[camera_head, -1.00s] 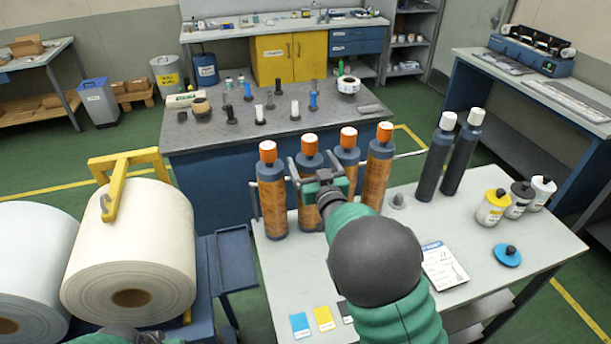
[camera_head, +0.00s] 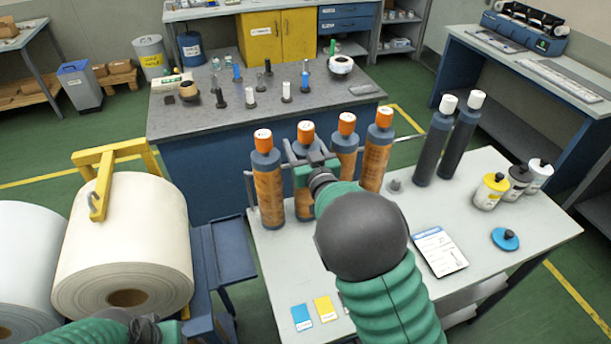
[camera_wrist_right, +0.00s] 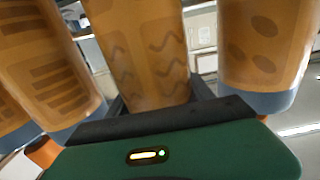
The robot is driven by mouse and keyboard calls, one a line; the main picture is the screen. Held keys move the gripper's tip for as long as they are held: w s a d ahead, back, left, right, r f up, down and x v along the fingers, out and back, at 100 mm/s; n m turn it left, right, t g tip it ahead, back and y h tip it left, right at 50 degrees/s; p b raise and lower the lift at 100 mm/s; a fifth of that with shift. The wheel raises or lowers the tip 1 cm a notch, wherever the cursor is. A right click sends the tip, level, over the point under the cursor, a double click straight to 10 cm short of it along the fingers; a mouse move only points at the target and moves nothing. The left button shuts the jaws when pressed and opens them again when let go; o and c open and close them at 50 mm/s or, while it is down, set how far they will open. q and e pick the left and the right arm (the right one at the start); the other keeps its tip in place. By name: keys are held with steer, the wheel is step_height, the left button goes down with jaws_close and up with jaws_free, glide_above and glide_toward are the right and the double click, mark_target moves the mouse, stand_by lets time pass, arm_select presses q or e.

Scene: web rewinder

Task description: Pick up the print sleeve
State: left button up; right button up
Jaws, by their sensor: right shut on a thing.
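Several orange-patterned print sleeves with dark blue ends and orange caps stand upright in a row on the light table (camera_head: 480,262). My right gripper (camera_head: 305,168) is shut on the second print sleeve from the left (camera_head: 303,205), which stands level with its neighbours. In the right wrist view this sleeve (camera_wrist_right: 138,50), with wavy marks, sits between the dark fingers. Its base is hidden. Neighbouring sleeves stand close on the left (camera_head: 267,195) and right (camera_head: 345,162). Only part of my left gripper (camera_head: 150,333) shows at the bottom left edge; its fingers are unclear.
Two dark bottles with white caps (camera_head: 435,145) stand right of the row. Small jars (camera_head: 490,190), a blue disc (camera_head: 505,238), a printed card (camera_head: 440,250) and coloured cards (camera_head: 301,317) lie on the table. A large white roll (camera_head: 125,240) is at left.

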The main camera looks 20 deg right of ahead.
steer(key=shift+f, duration=0.1)
step_height(320, 180, up, 18)
steer(key=shift+p, duration=0.4)
steer(key=shift+w+d, duration=0.1)
